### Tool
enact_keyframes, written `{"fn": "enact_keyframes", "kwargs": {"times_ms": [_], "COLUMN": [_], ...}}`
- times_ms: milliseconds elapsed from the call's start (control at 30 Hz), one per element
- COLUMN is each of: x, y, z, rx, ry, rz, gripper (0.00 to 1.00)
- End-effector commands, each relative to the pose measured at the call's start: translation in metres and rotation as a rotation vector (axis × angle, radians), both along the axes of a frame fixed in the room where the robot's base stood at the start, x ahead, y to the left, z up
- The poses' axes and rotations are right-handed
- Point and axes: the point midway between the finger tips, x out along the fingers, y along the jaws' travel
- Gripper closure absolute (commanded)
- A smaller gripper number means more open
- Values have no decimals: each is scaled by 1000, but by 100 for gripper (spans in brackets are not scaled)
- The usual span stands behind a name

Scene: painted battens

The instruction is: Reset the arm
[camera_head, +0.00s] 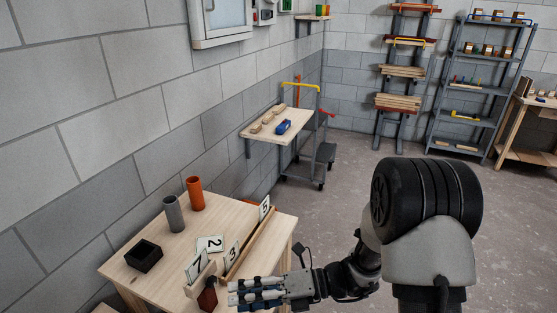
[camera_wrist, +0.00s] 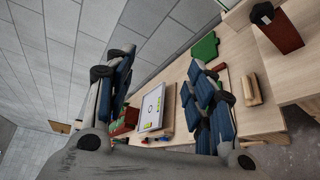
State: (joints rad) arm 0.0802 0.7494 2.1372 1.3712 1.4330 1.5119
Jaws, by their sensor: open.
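My gripper (camera_head: 255,291) reaches out from the right at the front edge of the wooden table (camera_head: 135,262), near its right corner. In the wrist view my gripper (camera_wrist: 163,85) has its two dark blue-padded fingers spread wide, with nothing held between them. My arm stretches left from the large black joint on the right. A dark red block (camera_head: 208,298) stands just left of the fingertips in the head view; I cannot tell the exact gap.
The table holds a black box (camera_head: 144,256), a grey cylinder (camera_head: 174,214), an orange cylinder (camera_head: 195,194), a wooden rail (camera_head: 249,244) and number cards (camera_head: 210,244). A wall shelf (camera_head: 272,135), trolley (camera_head: 323,155) and grey rack (camera_head: 473,87) stand beyond. The floor (camera_head: 330,220) between is clear.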

Motion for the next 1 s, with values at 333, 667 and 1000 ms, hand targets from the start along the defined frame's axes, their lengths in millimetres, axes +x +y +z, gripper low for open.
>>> {"fn": "enact_keyframes", "kwargs": {"times_ms": [333, 667, 1000], "x": [-94, -143, -155], "y": [-43, -126, -201], "z": [65, 90, 122], "rx": [-264, -500, -685], "ry": [-917, -1661, -2008], "rz": [600, 1321, 2101], "gripper": [50, 50, 50]}}
